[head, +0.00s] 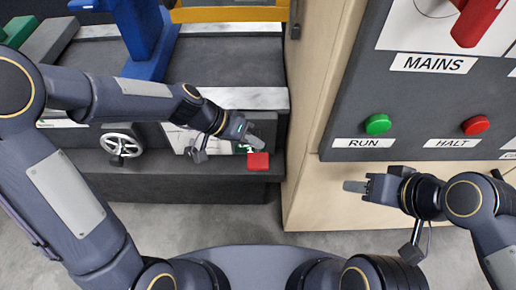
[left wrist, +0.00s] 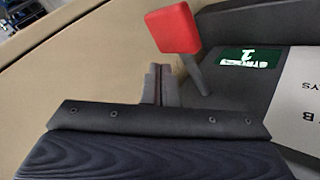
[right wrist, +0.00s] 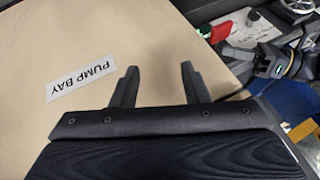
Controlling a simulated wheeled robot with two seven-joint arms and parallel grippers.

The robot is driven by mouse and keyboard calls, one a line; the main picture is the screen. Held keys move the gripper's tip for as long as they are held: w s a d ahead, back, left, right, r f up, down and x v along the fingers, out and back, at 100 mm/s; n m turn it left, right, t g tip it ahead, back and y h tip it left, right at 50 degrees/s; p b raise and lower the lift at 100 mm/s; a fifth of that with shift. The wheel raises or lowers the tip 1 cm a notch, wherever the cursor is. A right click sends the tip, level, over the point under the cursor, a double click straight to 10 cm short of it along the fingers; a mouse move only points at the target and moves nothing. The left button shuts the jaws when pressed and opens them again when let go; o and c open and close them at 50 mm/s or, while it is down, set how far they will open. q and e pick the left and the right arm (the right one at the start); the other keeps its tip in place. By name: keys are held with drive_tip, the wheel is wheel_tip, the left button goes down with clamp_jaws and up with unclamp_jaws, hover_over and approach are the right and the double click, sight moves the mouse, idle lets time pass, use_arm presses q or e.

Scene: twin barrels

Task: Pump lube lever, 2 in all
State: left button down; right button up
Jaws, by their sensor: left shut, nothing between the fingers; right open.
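The lube lever is a red block handle (head: 258,160) on a grey stem, on the front of the dark machine at left. In the left wrist view its red block (left wrist: 173,28) and stem (left wrist: 197,77) stand just beyond and right of my shut fingers. My left gripper (head: 256,143) is shut and empty, close by the lever; whether it touches is not clear. It also shows in the left wrist view (left wrist: 161,84).
A white handwheel (head: 122,144) sits left of the lever. A wooden panel (head: 310,120) stands right of it, with a PUMP BAY label (right wrist: 80,80). The grey control panel has a green RUN button (head: 377,124), a red HALT button (head: 475,125) and a red MAINS handle (head: 475,22).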

use_arm(q)
drive_tip(key=r+p, duration=0.2)
drive_tip(key=r, duration=0.1)
drive_tip(key=r+p, duration=0.1)
drive_tip(key=r, duration=0.1)
drive_tip(key=shift+w, duration=0.4)
use_arm(e)
wheel_tip(320, 180, up, 4)
drive_tip(key=shift+f, duration=0.25)
idle(0.3)
